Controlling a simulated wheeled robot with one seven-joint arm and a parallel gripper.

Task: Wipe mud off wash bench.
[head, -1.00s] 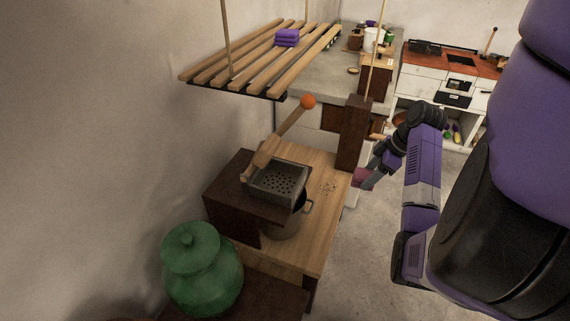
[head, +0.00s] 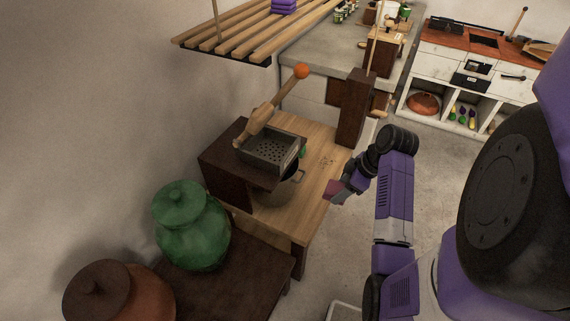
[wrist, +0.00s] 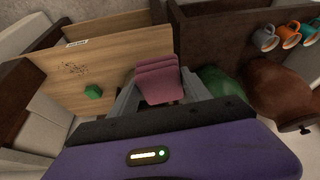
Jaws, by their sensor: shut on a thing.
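A folded pink cloth (wrist: 158,82) is in my gripper (wrist: 160,98), which is shut on it. In the head view the cloth (head: 331,190) and my gripper (head: 338,190) appear at the right edge of the light wooden bench (head: 290,215). Dark speckled marks, likely the mud (head: 327,160), are on the bench top towards its far end. The marks also show in the wrist view (wrist: 75,68), left of the cloth and apart from it. I cannot tell the cloth's exact height over the bench.
A small green block (wrist: 93,91) lies on the bench. A dark stand with a perforated metal box (head: 268,150) and a wooden mallet-like tool (head: 262,115) takes up its left side. A dark post (head: 353,110) rises at the far end. A green jar (head: 192,228) stands nearer. Open floor lies right.

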